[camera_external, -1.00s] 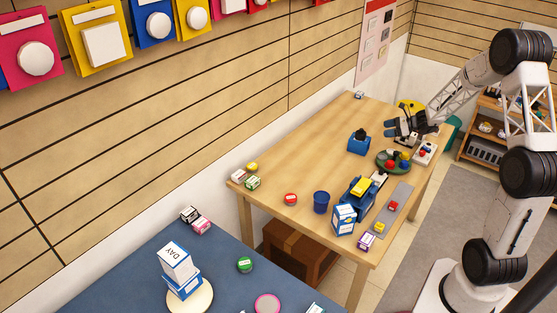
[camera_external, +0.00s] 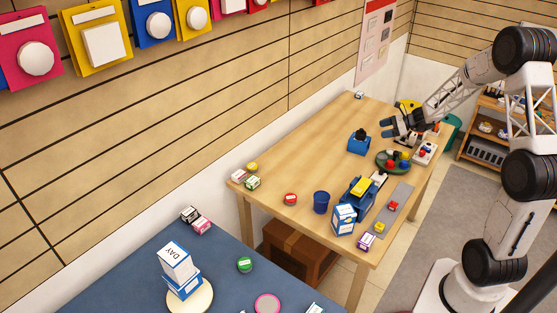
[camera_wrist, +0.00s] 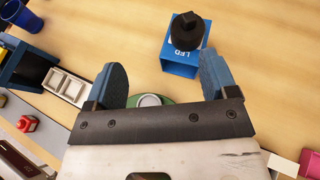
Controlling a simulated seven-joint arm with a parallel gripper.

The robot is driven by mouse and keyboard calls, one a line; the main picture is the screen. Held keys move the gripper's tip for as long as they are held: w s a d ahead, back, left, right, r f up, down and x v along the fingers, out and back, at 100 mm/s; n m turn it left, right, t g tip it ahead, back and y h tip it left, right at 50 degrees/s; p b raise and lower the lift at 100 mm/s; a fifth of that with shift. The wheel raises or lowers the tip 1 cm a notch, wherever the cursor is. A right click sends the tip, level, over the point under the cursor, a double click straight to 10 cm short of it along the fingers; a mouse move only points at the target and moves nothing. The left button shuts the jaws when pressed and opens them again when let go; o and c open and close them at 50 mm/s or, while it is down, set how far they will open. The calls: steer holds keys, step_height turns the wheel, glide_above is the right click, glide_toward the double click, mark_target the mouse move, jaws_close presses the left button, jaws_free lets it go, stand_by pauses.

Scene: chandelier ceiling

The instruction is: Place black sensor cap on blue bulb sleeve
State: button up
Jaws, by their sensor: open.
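The blue sleeve (camera_external: 358,147) stands on the wooden table, left of my gripper in the external view. It also shows in the wrist view (camera_wrist: 180,68), lettered "LED". The black cap (camera_wrist: 187,30) appears to sit on top of the sleeve, roughly upright; it is a small dark shape in the external view (camera_external: 360,133). My gripper (camera_external: 385,127) is open with nothing between its fingers, above the table and to the right of the sleeve. In the wrist view my gripper (camera_wrist: 163,75) has the sleeve and cap beyond its right finger, apart from it.
A round green tray (camera_external: 380,165) with several coloured pieces lies close to my gripper. A blue cup (camera_external: 321,202), a blue-and-yellow block (camera_external: 358,194) and a grey strip (camera_external: 399,201) are nearer the camera. The table's middle left is clear.

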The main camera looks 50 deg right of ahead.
steer(key=s+a+r+n+g, duration=0.2)
steer(key=a+r+n, duration=0.25)
steer(key=a, duration=0.55)
steer(key=s+a+r+n+g+y, duration=0.1)
steer(key=s+a+r+n+g, duration=0.3)
steer(key=a, duration=0.5)
steer(key=s+a+r+n+g, duration=0.1)
steer(key=a+r+n, duration=0.3)
steer(key=a, duration=0.6)
steer(key=s+a+r+n+g+h, duration=0.1)
steer(key=s+a+r+n+h, duration=0.1)
steer(key=s+a+n, duration=0.5)
steer(key=s+a+r+n+g+h, duration=0.1)
steer(key=s+a+n+h, duration=0.4)
steer(key=s+n, duration=0.5)
steer(key=s+a+r, duration=0.1)
steer(key=s+a, duration=0.1)
steer(key=s, duration=0.3)
steer(key=shift+r, duration=0.2)
